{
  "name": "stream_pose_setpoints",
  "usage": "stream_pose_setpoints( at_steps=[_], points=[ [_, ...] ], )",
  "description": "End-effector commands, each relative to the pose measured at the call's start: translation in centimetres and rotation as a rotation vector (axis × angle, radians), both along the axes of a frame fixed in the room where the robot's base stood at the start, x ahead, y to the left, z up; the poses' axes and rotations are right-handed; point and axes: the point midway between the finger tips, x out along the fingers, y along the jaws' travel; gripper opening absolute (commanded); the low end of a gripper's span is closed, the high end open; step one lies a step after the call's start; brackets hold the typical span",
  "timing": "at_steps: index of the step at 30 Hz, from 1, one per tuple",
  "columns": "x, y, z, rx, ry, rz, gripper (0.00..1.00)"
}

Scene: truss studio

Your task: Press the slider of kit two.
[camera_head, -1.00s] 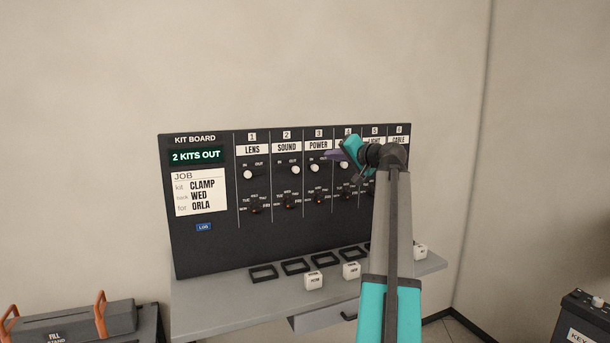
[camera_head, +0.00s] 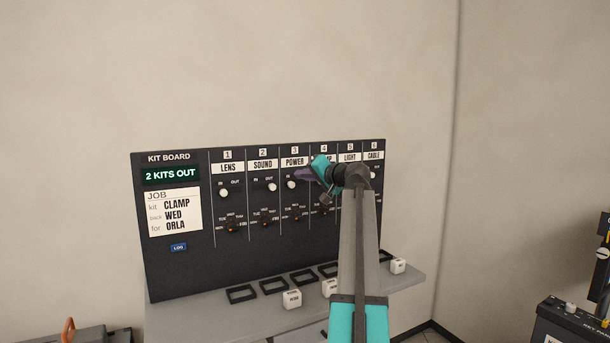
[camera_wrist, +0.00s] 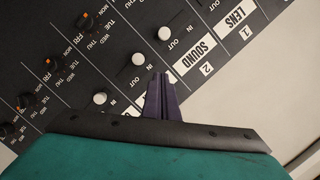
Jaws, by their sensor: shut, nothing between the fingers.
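Kit two is the SOUND column of the dark kit board (camera_head: 190,270). Its white slider knob (camera_head: 272,187) is at the right end, by OUT. The same knob shows in the wrist view (camera_wrist: 166,33), beyond the fingertips, near the SOUND label (camera_wrist: 195,55). My gripper (camera_head: 298,174) is shut and empty, its purple fingers pointing left in front of the POWER column, one column right of SOUND. In the wrist view my gripper (camera_wrist: 158,78) is close to the POWER slider knob (camera_wrist: 138,59). I cannot tell whether the fingers touch the board.
The LENS slider knob (camera_head: 223,193) is by IN. Dials sit below the sliders, including the SOUND dial (camera_head: 264,216). A grey shelf (camera_head: 215,318) below holds black frames and white blocks (camera_head: 292,299). My arm hides part of the right columns. The screen (camera_head: 170,176) reads 2 KITS OUT.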

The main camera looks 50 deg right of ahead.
Motion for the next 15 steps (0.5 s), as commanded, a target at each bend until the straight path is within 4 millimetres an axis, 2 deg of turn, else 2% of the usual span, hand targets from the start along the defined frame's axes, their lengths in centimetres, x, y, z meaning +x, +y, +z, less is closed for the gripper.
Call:
stream_pose_setpoints(
  at_steps=[9, 15],
  points=[
    [4.3, -0.9, -0.4, 0.000, 0.001, 0.001, 0.00],
    [6.2, -1.3, -0.8, 0.000, 0.001, 0.000, 0.00]
  ],
)
